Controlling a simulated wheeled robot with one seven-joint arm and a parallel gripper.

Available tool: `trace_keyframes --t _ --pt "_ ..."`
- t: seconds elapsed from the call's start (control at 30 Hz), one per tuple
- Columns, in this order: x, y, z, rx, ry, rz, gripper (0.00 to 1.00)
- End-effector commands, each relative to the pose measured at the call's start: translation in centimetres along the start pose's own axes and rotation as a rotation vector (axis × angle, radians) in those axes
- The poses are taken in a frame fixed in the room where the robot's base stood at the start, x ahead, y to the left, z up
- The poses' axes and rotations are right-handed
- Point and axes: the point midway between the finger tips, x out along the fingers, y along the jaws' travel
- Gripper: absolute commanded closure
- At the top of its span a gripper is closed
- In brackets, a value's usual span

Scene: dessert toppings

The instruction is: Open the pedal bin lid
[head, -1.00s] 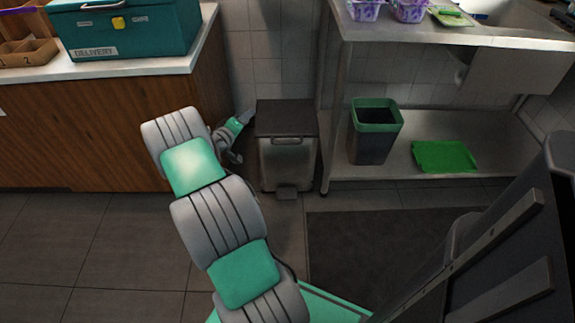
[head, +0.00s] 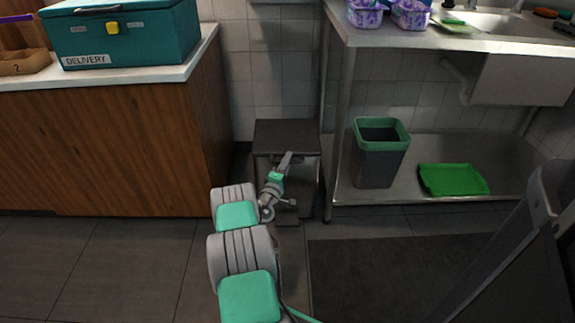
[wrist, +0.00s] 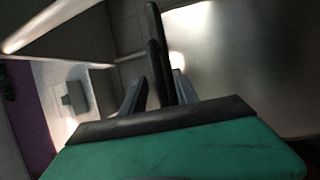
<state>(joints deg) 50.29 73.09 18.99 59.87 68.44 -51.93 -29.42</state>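The pedal bin (head: 308,180) stands against the tiled wall between the wooden counter and the steel table. Its dark lid (head: 286,134) lies flat and closed. A handle (head: 273,157) runs across the front just below the lid, and a pedal (head: 287,218) sits at the foot. My gripper (head: 287,160) is at the bin's front, by the handle, and hides part of it. In the wrist view, my gripper's two fingers (wrist: 157,88) stand apart, with a dark bar (wrist: 154,45), apparently the handle, between them. Whether they touch it is unclear.
A grey bin with a green rim (head: 378,160) and a green tray (head: 452,179) stand on the steel table's lower shelf (head: 410,191). A table leg (head: 332,150) is close to the pedal bin's right. The wooden counter (head: 120,150) is at left. A dark mat (head: 380,265) covers the floor.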

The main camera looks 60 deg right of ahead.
Motion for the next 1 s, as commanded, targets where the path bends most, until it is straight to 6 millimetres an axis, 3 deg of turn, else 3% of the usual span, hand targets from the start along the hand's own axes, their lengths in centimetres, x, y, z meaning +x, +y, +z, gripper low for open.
trace_keyframes --t 0.2,0.63,1.0 --pt "0.08 0.05 -0.03 0.0 0.0 0.0 0.64" --pt "0.05 0.03 -0.04 0.001 0.0 -0.001 0.99" --pt "0.04 0.02 -0.03 0.001 0.0 -0.001 1.0"
